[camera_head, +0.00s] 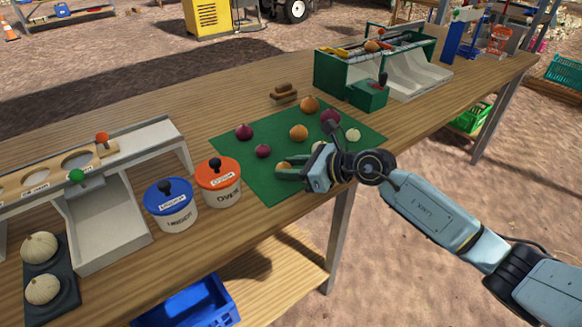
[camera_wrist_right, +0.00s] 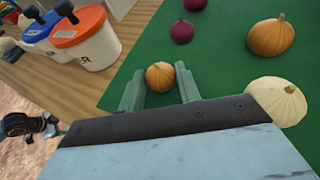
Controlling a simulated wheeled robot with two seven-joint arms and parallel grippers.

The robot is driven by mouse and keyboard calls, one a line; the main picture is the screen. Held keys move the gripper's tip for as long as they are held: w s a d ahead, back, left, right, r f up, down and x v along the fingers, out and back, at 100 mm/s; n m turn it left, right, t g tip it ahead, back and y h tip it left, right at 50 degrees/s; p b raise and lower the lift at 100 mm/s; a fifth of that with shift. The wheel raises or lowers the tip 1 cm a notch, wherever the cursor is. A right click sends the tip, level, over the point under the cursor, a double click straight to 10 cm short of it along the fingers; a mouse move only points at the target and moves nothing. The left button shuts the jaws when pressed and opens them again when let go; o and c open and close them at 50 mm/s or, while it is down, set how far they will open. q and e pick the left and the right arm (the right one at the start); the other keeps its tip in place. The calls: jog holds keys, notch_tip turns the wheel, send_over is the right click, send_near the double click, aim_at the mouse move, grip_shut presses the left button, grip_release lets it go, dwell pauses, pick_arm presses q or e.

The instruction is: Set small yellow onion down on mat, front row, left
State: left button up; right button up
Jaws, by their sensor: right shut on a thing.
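The small yellow onion (camera_head: 283,166) is between the fingers of my right gripper (camera_head: 281,173), at the near side of the green mat (camera_head: 275,190). In the right wrist view the onion (camera_wrist_right: 160,76) shows between the fingertips of the right gripper (camera_wrist_right: 159,88), with green mat around it. The gripper is shut on it and low over the mat. I cannot tell whether the onion touches the mat. A larger orange onion (camera_head: 298,132) and a small purple onion (camera_head: 263,151) lie behind it on the mat. My left gripper is not in view.
A pale onion (camera_wrist_right: 277,100) lies right of the gripper. More onions, including a purple one (camera_head: 244,131), stand farther back. Orange-lidded (camera_head: 219,173) and blue-lidded (camera_head: 170,204) tubs stand left of the mat. A green bin unit (camera_head: 345,75) is behind right.

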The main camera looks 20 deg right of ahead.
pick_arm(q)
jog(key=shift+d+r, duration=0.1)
pick_arm(e)
jog(key=shift+f, duration=0.1)
jog(key=o, duration=0.9)
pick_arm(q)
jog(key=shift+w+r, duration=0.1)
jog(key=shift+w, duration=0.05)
pick_arm(e)
jog(key=shift+o, duration=0.2)
jog(key=shift+s+d+r, duration=0.1)
jog(key=shift+d+r, duration=0.1)
jog(key=shift+r, duration=0.05)
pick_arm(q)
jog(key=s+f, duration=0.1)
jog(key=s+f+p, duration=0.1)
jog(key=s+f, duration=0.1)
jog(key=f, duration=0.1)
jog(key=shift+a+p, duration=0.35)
pick_arm(e)
jog(key=v, duration=1.1)
jog(key=shift+s, duration=0.25)
jog(key=shift+d+r, duration=0.1)
jog(key=shift+r, duration=0.05)
